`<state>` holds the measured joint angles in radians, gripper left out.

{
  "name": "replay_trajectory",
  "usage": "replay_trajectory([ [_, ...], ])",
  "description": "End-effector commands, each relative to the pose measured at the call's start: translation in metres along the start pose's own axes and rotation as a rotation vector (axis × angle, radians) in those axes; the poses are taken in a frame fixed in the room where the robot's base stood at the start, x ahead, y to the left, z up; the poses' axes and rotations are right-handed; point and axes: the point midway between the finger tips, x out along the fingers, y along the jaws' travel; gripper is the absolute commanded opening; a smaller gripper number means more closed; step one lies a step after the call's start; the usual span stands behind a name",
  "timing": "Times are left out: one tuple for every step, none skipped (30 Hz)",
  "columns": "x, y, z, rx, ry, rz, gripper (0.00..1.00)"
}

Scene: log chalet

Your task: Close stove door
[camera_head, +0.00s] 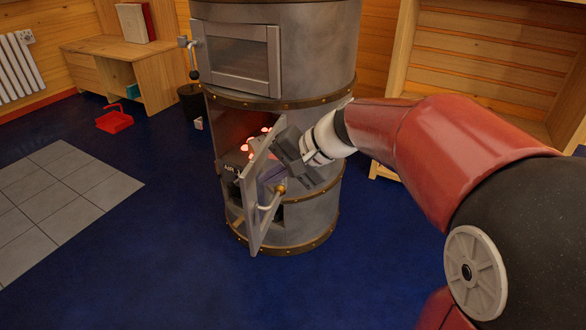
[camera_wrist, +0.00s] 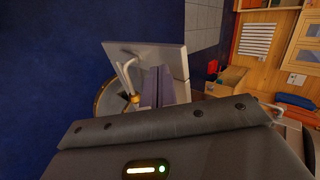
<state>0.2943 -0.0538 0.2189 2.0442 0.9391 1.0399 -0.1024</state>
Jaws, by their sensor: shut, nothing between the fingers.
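The cylindrical grey metal stove (camera_head: 312,222) stands in the middle of the head view. Its lower door (camera_head: 262,187) is swung open toward the camera, and red glowing pieces (camera_head: 247,148) show in the opening behind it. The door has a light handle with a brass-coloured knob (camera_head: 280,189). My gripper (camera_head: 270,182) is shut and empty, to the right of the open door and close to its handle side; I cannot tell whether it touches. In the wrist view, the door (camera_wrist: 160,58) and its handle (camera_wrist: 127,76) lie just beyond the shut fingers (camera_wrist: 160,87).
The stove's upper glass door (camera_head: 240,58) looks shut. A wooden desk (camera_head: 125,60), a red dustpan-like tray (camera_head: 114,119) and a dark bin (camera_head: 190,102) stand at the back left. A wooden shelf frame (camera_head: 490,60) is at the right. Blue floor is clear in front.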

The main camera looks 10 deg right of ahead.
Motion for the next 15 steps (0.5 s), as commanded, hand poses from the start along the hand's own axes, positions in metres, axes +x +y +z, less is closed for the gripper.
replay_trajectory([
  [0.005, -0.005, 0.0, 0.0, 0.0, 0.0, 0.0],
  [0.007, -0.007, 0.0, 0.0, -0.001, 0.0, 0.0],
  [0.01, -0.01, 0.0, 0.0, -0.001, 0.0, 0.0],
  [0.012, -0.011, 0.0, 0.0, -0.001, 0.001, 0.0],
  [0.013, -0.013, 0.0, 0.0, 0.0, 0.001, 0.0],
  [0.014, -0.014, 0.0, 0.001, 0.001, 0.0, 0.0],
  [0.015, -0.015, 0.0, 0.001, 0.001, 0.0, 0.0],
  [0.016, -0.015, 0.0, 0.002, 0.001, 0.0, 0.0],
  [0.016, -0.016, 0.0, 0.002, 0.001, 0.0, 0.0],
  [0.016, -0.016, 0.0, 0.002, 0.001, 0.0, 0.0],
  [0.016, -0.016, 0.0, 0.002, 0.001, 0.0, 0.0],
  [0.016, -0.016, 0.0, 0.002, 0.001, 0.0, 0.0],
  [0.016, -0.016, 0.0, 0.002, 0.001, 0.0, 0.0],
  [0.016, -0.016, 0.0, 0.002, 0.001, 0.0, 0.0],
  [0.016, -0.016, 0.0, 0.002, 0.001, 0.0, 0.0],
])
